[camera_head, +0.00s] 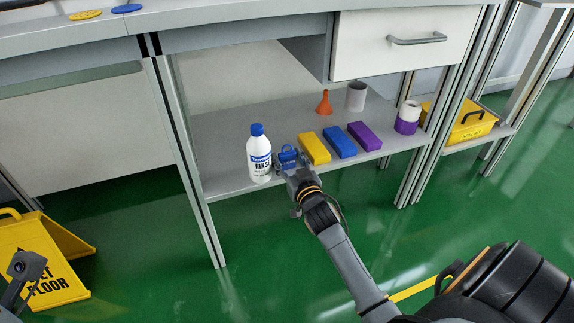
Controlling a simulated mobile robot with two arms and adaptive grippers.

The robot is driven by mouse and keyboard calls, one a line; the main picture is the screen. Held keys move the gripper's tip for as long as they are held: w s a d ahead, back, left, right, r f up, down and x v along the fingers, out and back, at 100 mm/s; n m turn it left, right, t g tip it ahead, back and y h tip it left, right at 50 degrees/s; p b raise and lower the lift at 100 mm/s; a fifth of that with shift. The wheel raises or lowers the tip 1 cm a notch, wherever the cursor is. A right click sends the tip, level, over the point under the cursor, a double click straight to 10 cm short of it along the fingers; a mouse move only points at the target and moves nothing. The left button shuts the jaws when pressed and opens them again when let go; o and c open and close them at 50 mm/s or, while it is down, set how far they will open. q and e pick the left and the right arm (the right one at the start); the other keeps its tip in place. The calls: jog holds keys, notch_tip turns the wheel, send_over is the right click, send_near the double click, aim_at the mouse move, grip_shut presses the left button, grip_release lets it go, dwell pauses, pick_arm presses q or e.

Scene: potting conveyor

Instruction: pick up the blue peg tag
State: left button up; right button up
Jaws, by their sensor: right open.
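A small blue item with a looped top and pale marking, which I take for the blue peg tag (288,154), is on the lower shelf near its front edge. It is just right of a white bottle (259,158) with a blue cap. My right gripper (289,169) is open right at the tag's near side, and its fingers partly cover the tag's lower part. I cannot tell whether they touch it. The end of my left arm (26,266) shows at the lower left, away from the shelf; its jaws cannot be made out.
A yellow block (314,147), a blue block (340,142) and a purple block (364,135) lie right of the tag. An orange funnel (324,104), a white cup (356,96) and rolls (407,118) stand farther along the shelf (222,128). A yellow floor sign (45,255) stands left.

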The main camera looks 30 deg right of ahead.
jog(key=shift+w+d, duration=0.1)
jog(key=shift+w, duration=0.4)
jog(key=c, duration=0.7)
jog(key=shift+r, duration=0.15)
